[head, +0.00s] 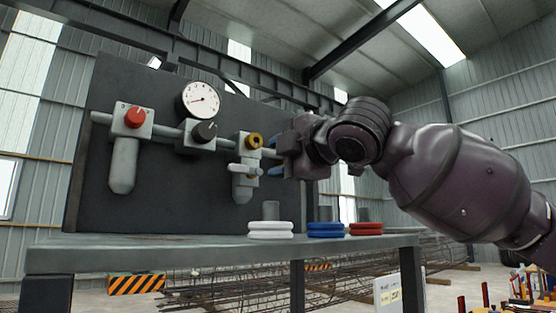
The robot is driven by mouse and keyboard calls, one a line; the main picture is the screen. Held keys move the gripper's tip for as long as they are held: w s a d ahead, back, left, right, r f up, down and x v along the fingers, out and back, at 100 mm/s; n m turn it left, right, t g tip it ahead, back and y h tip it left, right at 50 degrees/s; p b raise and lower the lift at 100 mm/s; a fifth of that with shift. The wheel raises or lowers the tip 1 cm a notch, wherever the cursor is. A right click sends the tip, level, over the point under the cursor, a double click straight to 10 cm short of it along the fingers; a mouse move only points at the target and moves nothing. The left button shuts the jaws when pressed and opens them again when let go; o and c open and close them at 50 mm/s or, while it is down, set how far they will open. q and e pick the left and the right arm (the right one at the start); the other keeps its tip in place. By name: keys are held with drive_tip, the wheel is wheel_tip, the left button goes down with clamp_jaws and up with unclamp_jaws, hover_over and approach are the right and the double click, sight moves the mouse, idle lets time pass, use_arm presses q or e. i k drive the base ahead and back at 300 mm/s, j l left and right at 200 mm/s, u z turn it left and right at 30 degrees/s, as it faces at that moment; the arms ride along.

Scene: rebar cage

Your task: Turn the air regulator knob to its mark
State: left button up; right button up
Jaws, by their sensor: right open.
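A dark panel (95,190) carries a grey air line with several fittings. A brass-yellow knob (254,140) is on the right fitting. No label shows which is the regulator knob. My right gripper (274,156) is open, its blue-tipped fingers just right of the brass-yellow knob's fitting; contact cannot be told. My left gripper is out of view.
The grey bench (190,245) runs below the panel. White rings (270,230), blue rings (325,230) and red rings (366,228) lie along it, each around a grey post. The bench's left part is clear. A rebar cage (240,285) lies behind.

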sight(203, 133)
drive_tip(key=k+l, duration=0.85)
